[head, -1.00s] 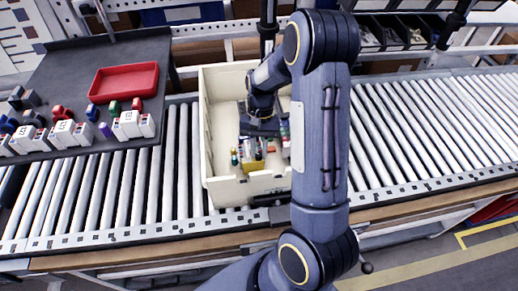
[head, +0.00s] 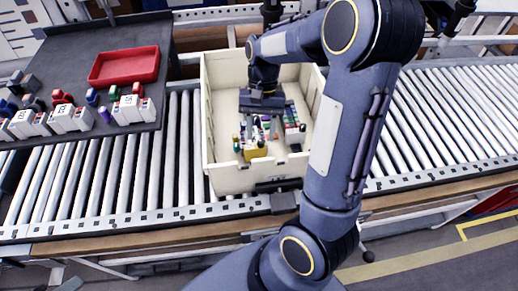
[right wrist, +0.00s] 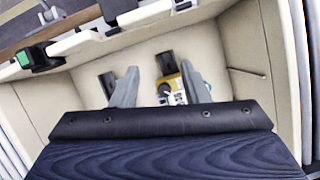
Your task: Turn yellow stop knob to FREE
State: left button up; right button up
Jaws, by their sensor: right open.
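A yellow block (head: 256,151) stands inside the cream tote (head: 228,178), near its front wall. In the right wrist view a yellow body (right wrist: 171,76) with a grey-and-dark round part on it shows close to the right finger. I cannot read any FREE mark or tell the knob's setting. My right gripper (head: 262,115) points down into the tote, behind the yellow block in the head view. In the right wrist view its two fingers (right wrist: 160,68) are spread apart, with nothing clearly held. My left gripper is not in view.
Small coloured parts (head: 291,122) lie in the tote near the gripper. The tote walls stand close around it. Roller conveyor (head: 440,120) runs on both sides. A dark board (head: 60,65) at left carries a red tray (head: 124,66) and several white blocks.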

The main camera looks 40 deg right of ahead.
jog(key=s+a+r, duration=0.5)
jog(key=s+a, duration=0.1)
jog(key=s, duration=0.1)
jog(key=shift+s+a+r+b, duration=0.25)
jog(key=shift+s+a+b, duration=0.1)
jog(key=shift+s+b, duration=0.1)
